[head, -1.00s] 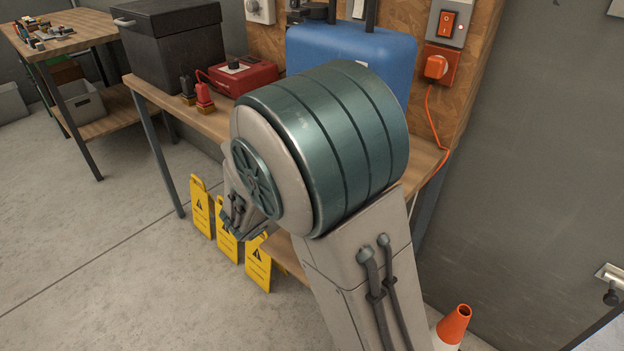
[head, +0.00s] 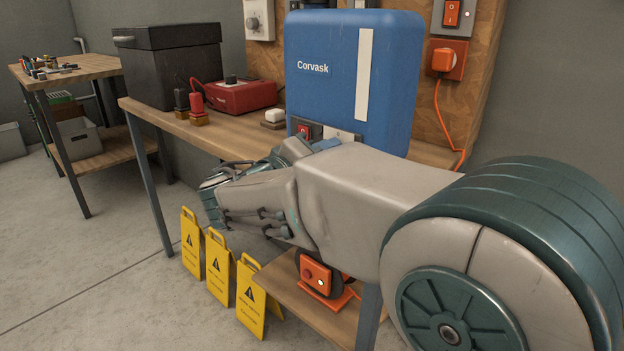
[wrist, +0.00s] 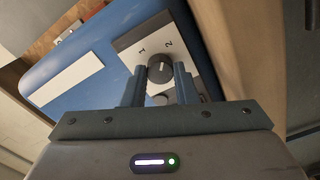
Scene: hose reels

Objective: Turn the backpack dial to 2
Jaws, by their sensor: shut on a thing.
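The blue backpack (head: 305,95), marked "Corvask", stands on the workbench in the head view. It also fills the upper left of the wrist view (wrist: 95,60). Its black dial (wrist: 160,69) sits on a light plate (wrist: 135,53) with the marks 1 and 2. My gripper (wrist: 160,80) has one finger on each side of the dial and is shut on it. A pale mark shows on the dial's face, but I cannot tell exactly which number it points at. In the head view my arm hides the dial and the fingers.
A red box (head: 243,96) and a black lidded box (head: 170,75) stand left of the backpack on the workbench (head: 225,138). An orange plug (head: 443,60) with its cable is on the wall at right. Yellow warning signs (head: 218,267) stand on the floor below.

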